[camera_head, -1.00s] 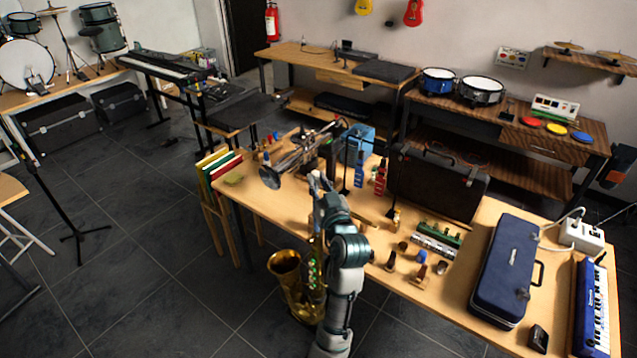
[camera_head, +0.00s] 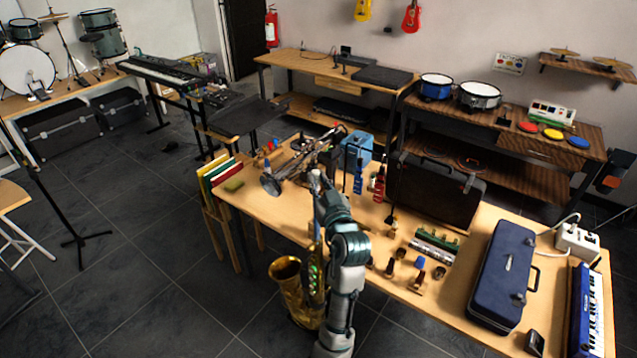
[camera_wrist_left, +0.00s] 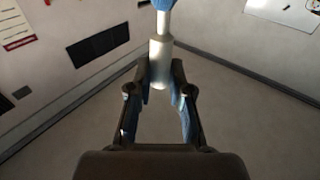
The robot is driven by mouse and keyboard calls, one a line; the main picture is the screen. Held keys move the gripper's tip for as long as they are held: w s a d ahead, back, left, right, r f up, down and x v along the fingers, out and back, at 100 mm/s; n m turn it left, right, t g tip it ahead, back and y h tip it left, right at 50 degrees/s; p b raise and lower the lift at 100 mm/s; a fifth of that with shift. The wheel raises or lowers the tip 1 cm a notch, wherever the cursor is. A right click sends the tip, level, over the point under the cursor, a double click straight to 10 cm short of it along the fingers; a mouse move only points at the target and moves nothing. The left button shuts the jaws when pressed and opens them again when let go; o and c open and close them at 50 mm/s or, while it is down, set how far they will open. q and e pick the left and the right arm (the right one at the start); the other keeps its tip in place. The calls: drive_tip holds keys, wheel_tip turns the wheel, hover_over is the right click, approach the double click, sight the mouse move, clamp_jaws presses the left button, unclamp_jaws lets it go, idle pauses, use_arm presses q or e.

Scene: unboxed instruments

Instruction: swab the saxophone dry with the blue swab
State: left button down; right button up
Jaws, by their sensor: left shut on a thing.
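A gold saxophone (camera_head: 288,297) stands low at the near side of the table, its bell to the left. My left arm hides part of it. My left gripper (camera_head: 316,182) is above the saxophone near the table's edge. In the left wrist view the gripper (camera_wrist_left: 158,84) is shut on a pale cylinder (camera_wrist_left: 160,60) with a blue end (camera_wrist_left: 188,6) cut off by the top edge; I cannot tell whether this is the blue swab. A blue item (camera_head: 358,178) and a red item (camera_head: 378,186) are upright on the table beyond the arm. My right gripper is not in view.
The wooden table (camera_head: 245,203) holds a brass instrument (camera_head: 290,172), a dark case (camera_head: 432,192), a blue case (camera_head: 505,270) and a small keyboard (camera_head: 588,310). Several small pieces lie right of my arm. Dark floor (camera_head: 170,270) is open at the left.

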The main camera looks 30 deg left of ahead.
use_arm(q)
drive_tip(key=shift+r+p, duration=0.45)
drive_tip(key=shift+r, duration=0.25)
wheel_tip(320, 180, up, 7)
drive_tip(key=p, duration=0.5)
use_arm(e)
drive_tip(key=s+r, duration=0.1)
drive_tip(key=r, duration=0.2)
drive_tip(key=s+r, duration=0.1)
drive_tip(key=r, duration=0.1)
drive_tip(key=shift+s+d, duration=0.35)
